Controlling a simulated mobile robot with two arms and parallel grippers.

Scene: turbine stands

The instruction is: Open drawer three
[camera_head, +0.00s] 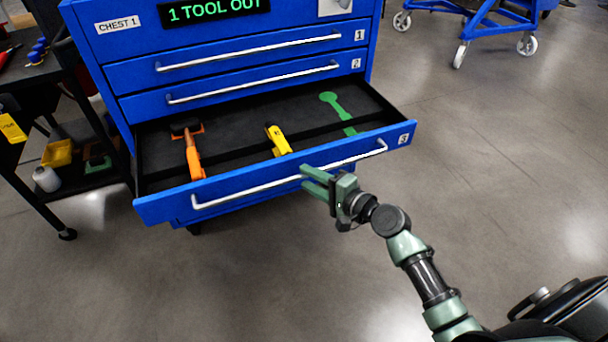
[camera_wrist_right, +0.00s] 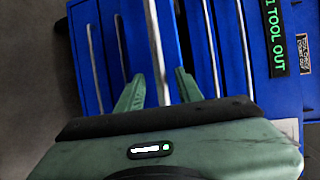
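Drawer three (camera_head: 290,182) of the blue chest (camera_head: 110,50) stands pulled out, with its dark inside showing. Its long silver handle (camera_head: 250,186) runs across the front. My right gripper (camera_head: 304,177) is at the right part of this handle. In the right wrist view, the two green fingers of my right gripper (camera_wrist_right: 160,82) are apart, with a silver handle bar (camera_wrist_right: 154,40) running between them and gaps on both sides. My left gripper is not in view.
Inside the drawer lie an orange-handled tool (camera_head: 193,155), a yellow tool (camera_head: 279,140) and a green wrench-shaped mark (camera_head: 335,108). Drawers one (camera_head: 230,58) and two (camera_head: 240,84) are shut. A dark cart (camera_head: 40,80) stands left.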

